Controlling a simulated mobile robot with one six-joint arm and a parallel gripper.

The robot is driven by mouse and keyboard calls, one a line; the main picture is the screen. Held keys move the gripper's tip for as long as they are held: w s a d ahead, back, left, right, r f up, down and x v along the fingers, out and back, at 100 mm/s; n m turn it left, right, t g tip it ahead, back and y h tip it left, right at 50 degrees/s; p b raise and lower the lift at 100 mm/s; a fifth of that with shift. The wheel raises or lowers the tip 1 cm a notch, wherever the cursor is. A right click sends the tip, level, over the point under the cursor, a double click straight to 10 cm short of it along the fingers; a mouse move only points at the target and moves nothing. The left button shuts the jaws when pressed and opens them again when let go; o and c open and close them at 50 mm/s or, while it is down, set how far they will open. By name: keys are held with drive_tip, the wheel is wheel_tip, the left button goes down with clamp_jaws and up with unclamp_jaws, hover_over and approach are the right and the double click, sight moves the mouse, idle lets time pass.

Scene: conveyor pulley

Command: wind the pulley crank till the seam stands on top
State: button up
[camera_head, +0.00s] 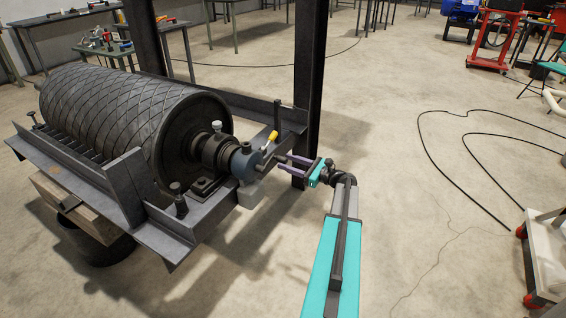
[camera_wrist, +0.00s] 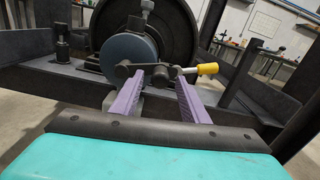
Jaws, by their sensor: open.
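The pulley (camera_head: 125,115) is a large dark drum with a diamond-patterned surface, lying in a steel frame at the left. Its near end carries a bearing and a blue-grey round hub (camera_head: 244,163). The crank (camera_head: 268,148) sits at this hub and has a yellow handle (camera_head: 271,137), which also shows in the wrist view (camera_wrist: 208,69). My gripper (camera_head: 284,164) is open, its two purple fingers pointing at the hub. In the wrist view the fingertips (camera_wrist: 160,84) lie below the crank arm, with the yellow handle right of the right finger. I cannot make out a seam on the drum.
The steel frame (camera_head: 165,238) surrounds the pulley, and a dark upright post (camera_head: 309,80) stands just behind my gripper. Black cables (camera_head: 470,112) lie on the floor at the right. A white cart (camera_head: 545,255) stands at the right edge. Open floor lies between.

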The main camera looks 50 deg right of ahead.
drive_tip(key=shift+x, duration=1.5)
drive_tip(key=shift+c, duration=0.3)
clamp_jaws()
